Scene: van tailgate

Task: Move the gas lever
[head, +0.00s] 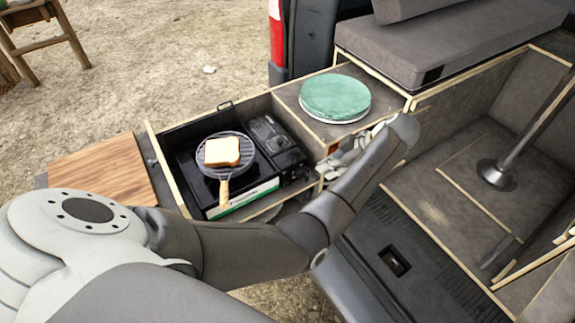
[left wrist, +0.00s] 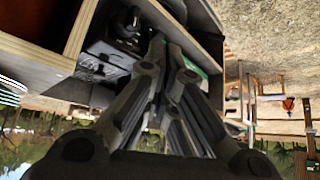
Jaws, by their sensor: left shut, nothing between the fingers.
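The black camping stove (head: 265,188) sits in the pull-out drawer, with its dark control section (head: 272,137) on its right side. I cannot make out the gas lever clearly in either view. A grill pan (head: 223,172) with a slice of bread (head: 222,152) rests on the stove. My left gripper (head: 330,168) is just right of the stove, partly hidden behind my forearm. In the left wrist view its fingers (left wrist: 158,42) are closed together and empty, reaching toward the dark stove (left wrist: 105,58). Whether they touch it is unclear. My right gripper is not in view.
A stack of green plates (head: 335,97) stands on the wooden box behind the gripper. A wooden board (head: 100,172) lies left of the drawer. The wooden drawer walls (head: 168,175) surround the stove. Grey cushions (head: 440,45) lie at the back right.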

